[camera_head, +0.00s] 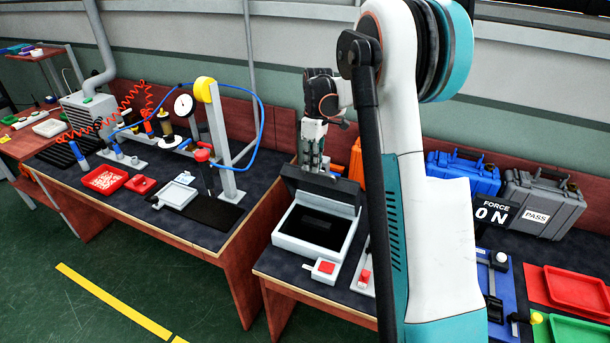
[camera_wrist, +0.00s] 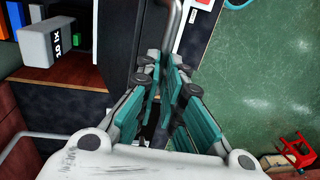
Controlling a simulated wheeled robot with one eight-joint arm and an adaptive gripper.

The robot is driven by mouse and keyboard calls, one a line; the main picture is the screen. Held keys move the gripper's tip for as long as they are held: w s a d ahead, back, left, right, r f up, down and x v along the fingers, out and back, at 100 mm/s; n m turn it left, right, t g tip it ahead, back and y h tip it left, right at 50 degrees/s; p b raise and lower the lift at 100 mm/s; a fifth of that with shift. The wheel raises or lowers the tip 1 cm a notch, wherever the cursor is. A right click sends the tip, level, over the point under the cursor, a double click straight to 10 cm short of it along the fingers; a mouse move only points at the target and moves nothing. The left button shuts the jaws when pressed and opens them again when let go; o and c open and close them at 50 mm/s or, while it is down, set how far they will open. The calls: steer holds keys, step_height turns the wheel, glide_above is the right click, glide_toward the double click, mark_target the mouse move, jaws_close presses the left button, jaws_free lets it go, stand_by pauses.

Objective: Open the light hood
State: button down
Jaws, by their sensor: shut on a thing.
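The light hood is a pale grey box (camera_head: 283,241) with a dark lid (camera_head: 325,187), standing on the right bench. The lid is raised and tilted up at the back, so the dark inside of the box shows. My gripper (camera_head: 313,162) is at the lid's upper edge. In the wrist view, my gripper's teal-padded fingers (camera_wrist: 168,82) are closed around a grey metal handle (camera_wrist: 174,28). The exact contact is partly hidden between the fingers.
A small box with a red button (camera_head: 325,267) stands in front of the hood. Blue (camera_head: 462,175) and grey (camera_head: 543,204) cases stand at right, near a FORCE display (camera_head: 494,213). A grey post (camera_head: 222,145) rises from the left bench. Green floor lies in front.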

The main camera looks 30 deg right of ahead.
steer(key=w+d+g+y, duration=0.1)
steer(key=w+d+y, duration=0.1)
steer(key=w+d, duration=0.2)
steer(key=shift+d+g+p, duration=0.3)
steer(key=shift+d+p, duration=0.15)
steer(key=shift+d, duration=0.55)
steer(key=shift+r, duration=0.1)
steer(key=c, duration=2)
jaws_free()
steer(key=shift+o, duration=1.2)
steer(key=shift+w+d+f, duration=0.25)
steer(key=o, duration=0.6)
steer(key=shift+w+d+f, duration=0.1)
steer(key=shift+d+f, duration=0.05)
steer(key=shift+d, duration=0.25)
steer(key=shift+c, duration=0.6)
steer(key=shift+a+r, duration=0.25)
steer(key=shift+a, duration=0.1)
steer(key=shift+c, duration=1)
